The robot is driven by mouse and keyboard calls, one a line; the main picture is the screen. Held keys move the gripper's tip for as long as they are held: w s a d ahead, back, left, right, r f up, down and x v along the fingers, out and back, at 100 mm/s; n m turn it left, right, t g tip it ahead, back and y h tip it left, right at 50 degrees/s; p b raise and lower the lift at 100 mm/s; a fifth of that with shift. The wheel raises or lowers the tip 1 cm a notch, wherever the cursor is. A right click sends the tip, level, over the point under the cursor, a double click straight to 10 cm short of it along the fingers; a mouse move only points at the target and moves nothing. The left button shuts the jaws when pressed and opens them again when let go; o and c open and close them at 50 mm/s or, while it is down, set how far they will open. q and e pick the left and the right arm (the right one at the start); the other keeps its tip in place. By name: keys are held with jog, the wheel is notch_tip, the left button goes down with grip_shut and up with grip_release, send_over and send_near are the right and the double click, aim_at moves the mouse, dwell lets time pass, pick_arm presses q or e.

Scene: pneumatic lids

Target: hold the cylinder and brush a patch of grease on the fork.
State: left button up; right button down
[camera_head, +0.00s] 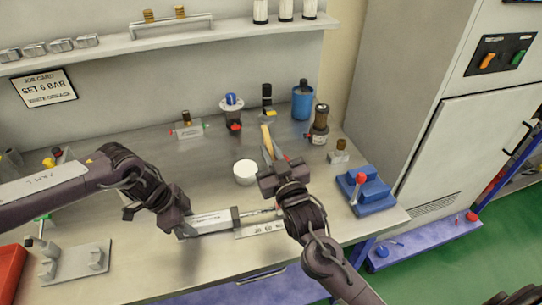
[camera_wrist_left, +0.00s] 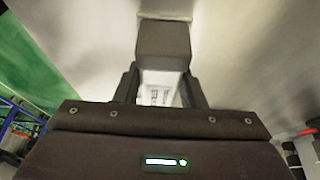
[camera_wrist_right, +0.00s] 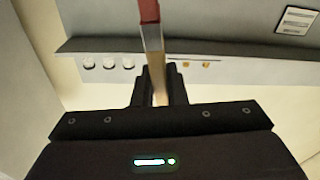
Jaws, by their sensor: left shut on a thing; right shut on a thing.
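The cylinder (camera_head: 210,221) lies at the bench's front edge, a pale grey body with a thin rod (camera_head: 258,212) toward the right. My left gripper (camera_head: 180,228) is shut on its left end; the pale body also shows between the jaws in the left wrist view (camera_wrist_left: 160,88). The fork at the rod's far end is largely hidden behind my right arm. My right gripper (camera_head: 268,173) is shut on a brush (camera_head: 267,142) with a wooden handle, above the bench. The right wrist view shows its metal ferrule and dark red end (camera_wrist_right: 149,12). A round white pot (camera_head: 245,172) stands left of this gripper.
A labelled plate (camera_head: 260,228) lies beside the rod. A blue block with a red lever (camera_head: 366,190) is at right. A grey fixture (camera_head: 75,262) is at left.

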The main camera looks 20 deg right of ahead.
pick_arm(q)
jog(key=o, duration=1)
jog(key=shift+w+f, duration=0.1)
jog(key=v, duration=1.2)
